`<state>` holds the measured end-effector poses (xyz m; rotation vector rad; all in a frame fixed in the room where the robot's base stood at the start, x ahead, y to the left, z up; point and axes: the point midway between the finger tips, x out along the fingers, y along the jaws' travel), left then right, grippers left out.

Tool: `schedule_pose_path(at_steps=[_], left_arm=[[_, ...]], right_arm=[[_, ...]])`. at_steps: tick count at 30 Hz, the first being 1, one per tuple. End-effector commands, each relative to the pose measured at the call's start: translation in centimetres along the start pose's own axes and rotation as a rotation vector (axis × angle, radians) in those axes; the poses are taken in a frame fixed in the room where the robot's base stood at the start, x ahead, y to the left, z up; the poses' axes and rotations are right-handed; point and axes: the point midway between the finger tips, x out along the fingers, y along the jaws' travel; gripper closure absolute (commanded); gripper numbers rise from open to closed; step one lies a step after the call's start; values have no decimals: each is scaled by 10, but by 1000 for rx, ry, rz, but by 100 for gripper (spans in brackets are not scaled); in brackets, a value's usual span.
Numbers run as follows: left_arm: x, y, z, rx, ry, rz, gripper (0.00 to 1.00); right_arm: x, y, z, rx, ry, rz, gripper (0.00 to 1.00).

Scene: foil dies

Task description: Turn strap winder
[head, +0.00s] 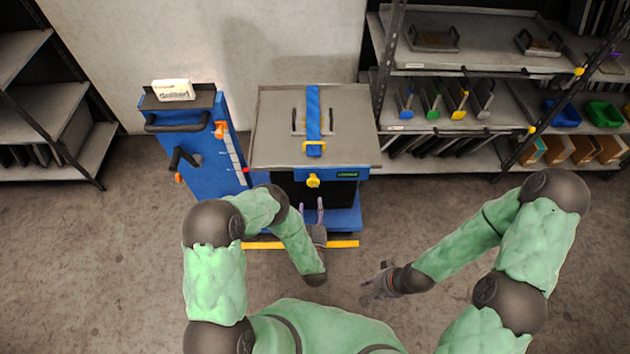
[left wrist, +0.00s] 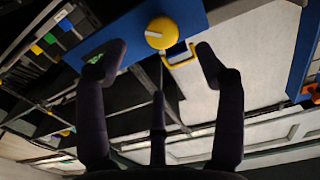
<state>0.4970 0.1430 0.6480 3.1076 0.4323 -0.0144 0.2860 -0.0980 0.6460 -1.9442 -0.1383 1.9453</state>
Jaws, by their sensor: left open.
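The strap winder, a round yellow knob (head: 313,181), sits on the blue front panel of the grey-topped cart. In the left wrist view the knob (left wrist: 160,33) has a white mark and lies ahead of my fingers. A blue strap (head: 313,105) runs over the cart's top down to a yellow buckle (head: 314,148). My left gripper (head: 312,205) is open just in front of and below the knob, apart from it. Its spread fingers show in the left wrist view (left wrist: 156,70). My right gripper (head: 376,283) hangs off to the right, touching nothing; its opening is unclear.
The grey cart top (head: 270,150) bears a flat plate with dark handles. A blue stand (head: 200,150) with a black handle and orange clips is close on the left. Shelves (head: 450,60) with bins stand at the right. The floor at the right front is clear.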

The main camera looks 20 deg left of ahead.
Motion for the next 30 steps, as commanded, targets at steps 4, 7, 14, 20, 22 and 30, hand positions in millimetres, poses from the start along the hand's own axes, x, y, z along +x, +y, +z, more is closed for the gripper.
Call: schedule_pose_path(at_steps=[4, 7, 14, 20, 22, 30], left_arm=[[7, -1, -2, 3, 16, -6, 31], [20, -1, -2, 2, 16, -6, 31], [61, -1, -1, 2, 14, -5, 31], [91, -1, -2, 2, 13, -5, 31], [97, -1, -1, 2, 11, -4, 31], [107, -1, -3, 2, 10, -4, 31]], right_arm=[[2, 1, 0, 0, 0, 0, 65], [5, 2, 0, 0, 0, 0, 65], [15, 5, -1, 0, 0, 0, 65], [21, 8, -1, 0, 0, 0, 65], [22, 8, -1, 0, 0, 0, 65], [24, 8, -1, 0, 0, 0, 65]])
